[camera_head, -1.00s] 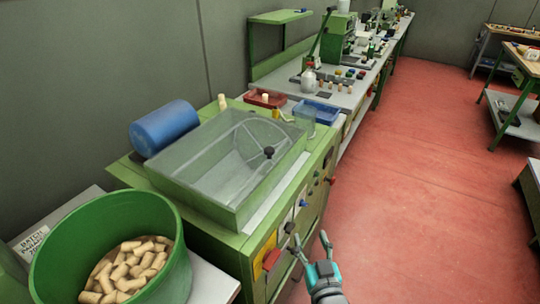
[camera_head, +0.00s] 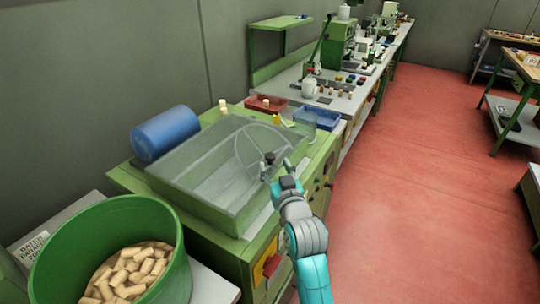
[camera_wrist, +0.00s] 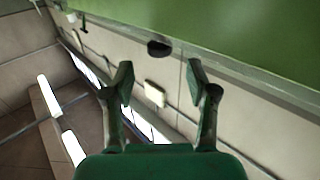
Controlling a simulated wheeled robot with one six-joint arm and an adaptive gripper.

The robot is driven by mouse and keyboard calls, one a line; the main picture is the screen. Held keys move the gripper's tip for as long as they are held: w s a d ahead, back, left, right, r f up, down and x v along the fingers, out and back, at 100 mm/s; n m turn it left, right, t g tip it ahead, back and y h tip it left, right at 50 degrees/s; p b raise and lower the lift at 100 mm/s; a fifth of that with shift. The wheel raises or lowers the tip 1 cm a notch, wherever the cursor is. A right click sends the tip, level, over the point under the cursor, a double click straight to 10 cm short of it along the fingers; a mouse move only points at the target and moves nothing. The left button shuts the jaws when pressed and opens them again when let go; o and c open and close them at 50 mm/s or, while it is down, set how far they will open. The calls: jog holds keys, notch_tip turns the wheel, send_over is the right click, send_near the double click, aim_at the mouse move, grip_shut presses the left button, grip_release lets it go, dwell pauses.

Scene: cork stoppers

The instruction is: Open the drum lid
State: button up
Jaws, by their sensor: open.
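The drum lid (camera_head: 205,165) is a clear, greyish cover over the green machine (camera_head: 222,222), and it looks closed. A round wheel-like shape shows through it. A small black knob (camera_head: 269,157) sits at its front right. My gripper (camera_head: 277,167) is open, with its fingers at the front right edge of the machine, close to the knob. In the wrist view my gripper (camera_wrist: 158,88) is open and empty. A dark round knob (camera_wrist: 158,47) lies beyond the fingertips, centred between them and apart from them, below a green surface (camera_wrist: 220,25).
A green tub (camera_head: 110,225) of corks stands at the front left. A blue cylinder (camera_head: 165,133) lies behind the machine. A red tray (camera_head: 265,104) and a blue tray (camera_head: 318,118) stand beyond it. The red floor (camera_head: 410,190) to the right is clear.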

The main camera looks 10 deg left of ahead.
aim_at(271, 158)
jog(key=x, duration=0.6)
grip_shut()
